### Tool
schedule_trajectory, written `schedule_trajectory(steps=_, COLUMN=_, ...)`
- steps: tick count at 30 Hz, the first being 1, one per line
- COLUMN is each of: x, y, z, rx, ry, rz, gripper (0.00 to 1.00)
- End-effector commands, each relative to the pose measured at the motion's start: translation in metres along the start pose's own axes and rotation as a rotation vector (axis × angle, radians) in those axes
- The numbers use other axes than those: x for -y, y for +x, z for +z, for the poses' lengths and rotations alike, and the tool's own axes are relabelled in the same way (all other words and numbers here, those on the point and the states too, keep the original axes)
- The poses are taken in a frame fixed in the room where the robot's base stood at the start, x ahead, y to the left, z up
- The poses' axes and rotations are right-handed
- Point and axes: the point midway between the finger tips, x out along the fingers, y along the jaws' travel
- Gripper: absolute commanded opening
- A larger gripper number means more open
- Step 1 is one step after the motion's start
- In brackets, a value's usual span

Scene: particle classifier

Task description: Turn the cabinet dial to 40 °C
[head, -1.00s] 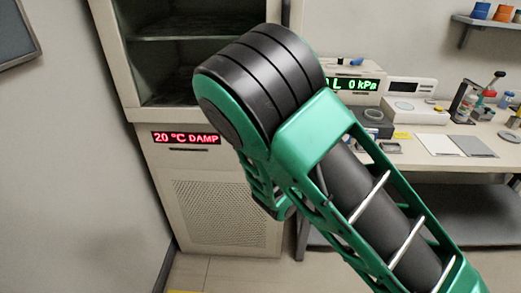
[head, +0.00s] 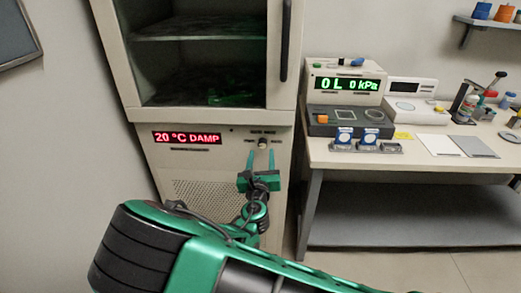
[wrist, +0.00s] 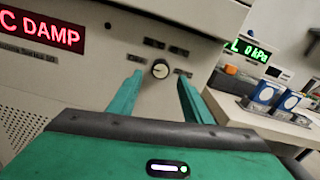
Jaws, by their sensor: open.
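The cabinet (head: 215,125) stands at the left with its red display (head: 187,138) reading "20 °C DAMP". The dial (head: 263,143) is a small round knob right of the display; in the wrist view the dial (wrist: 160,69) shows a pale face with a dark rim and small labels around it. My gripper (head: 259,180) is open and empty in front of the cabinet, just below the dial. In the wrist view its two green fingers (wrist: 158,93) point at the panel, one on each side of the dial and apart from it. Whether the fingertips reach the panel cannot be told.
The cabinet's glass door (head: 205,50) with a dark handle (head: 285,40) is above the dial. A bench (head: 335,160) at the right holds a device with a green "0 kPa" display (head: 347,84), two blue-and-white items and bottles. The floor between is clear.

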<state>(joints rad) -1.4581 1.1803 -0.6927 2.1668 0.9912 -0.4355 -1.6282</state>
Motion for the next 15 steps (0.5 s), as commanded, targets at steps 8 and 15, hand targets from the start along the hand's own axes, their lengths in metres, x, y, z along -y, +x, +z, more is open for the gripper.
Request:
schedule_trajectory(steps=8, x=0.001, y=0.041, z=0.000, rx=-0.001, ry=0.002, rz=-0.001, gripper=0.45)
schedule_trajectory(steps=15, x=0.001, y=0.052, z=0.000, rx=-0.001, ry=0.001, rz=0.000, gripper=0.45)
